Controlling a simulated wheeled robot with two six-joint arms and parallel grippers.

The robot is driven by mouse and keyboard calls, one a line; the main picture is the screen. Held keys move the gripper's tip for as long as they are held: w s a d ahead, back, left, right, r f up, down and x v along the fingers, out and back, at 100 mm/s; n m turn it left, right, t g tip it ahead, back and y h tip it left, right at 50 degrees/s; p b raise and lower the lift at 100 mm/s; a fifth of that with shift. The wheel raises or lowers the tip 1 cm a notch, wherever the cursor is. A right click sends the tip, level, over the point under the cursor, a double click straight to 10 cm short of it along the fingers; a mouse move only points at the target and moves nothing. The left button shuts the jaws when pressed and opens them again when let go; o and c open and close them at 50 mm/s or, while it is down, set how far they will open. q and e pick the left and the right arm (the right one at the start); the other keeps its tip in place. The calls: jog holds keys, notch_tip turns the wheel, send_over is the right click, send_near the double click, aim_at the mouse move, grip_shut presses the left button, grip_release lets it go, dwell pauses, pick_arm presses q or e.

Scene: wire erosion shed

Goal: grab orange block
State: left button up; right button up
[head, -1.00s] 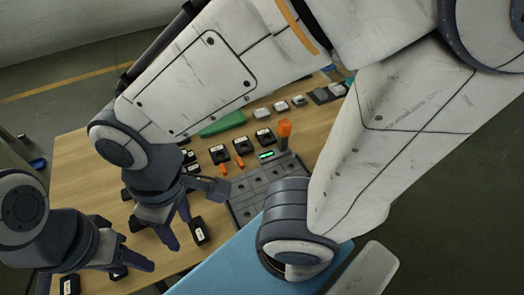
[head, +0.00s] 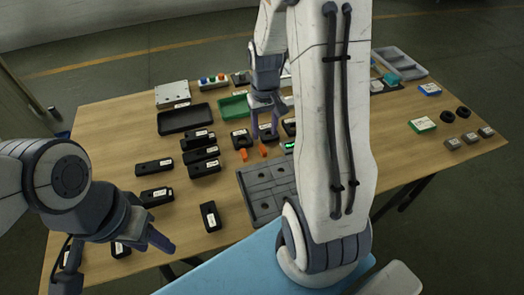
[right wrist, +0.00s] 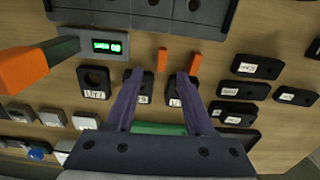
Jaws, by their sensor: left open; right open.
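Two small orange blocks (head: 243,155) (head: 263,150) lie on the wooden table in the head view. They also show in the right wrist view (right wrist: 162,60) (right wrist: 196,64), just beyond my fingertips. In that view a larger orange piece (right wrist: 22,70) stands up close at the left edge; my arm seems to hide it in the head view. My right gripper (head: 265,132) is open and empty, pointing down behind the small blocks; its fingers also show in the right wrist view (right wrist: 160,78). My left gripper (head: 150,240) is open and empty over the table's near left.
A grey slotted plate (head: 262,195) lies right in front of the blocks, with a lit green display (right wrist: 107,46) beside it. Black labelled blocks (head: 201,155) lie left. Black (head: 185,118) and green (head: 234,106) trays lie behind. The table's right side has open room.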

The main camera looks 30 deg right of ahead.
aim_at(263, 149)
jog(key=f, duration=0.7)
jog(key=shift+a+f, duration=0.2)
jog(key=shift+f, duration=0.15)
grip_shut()
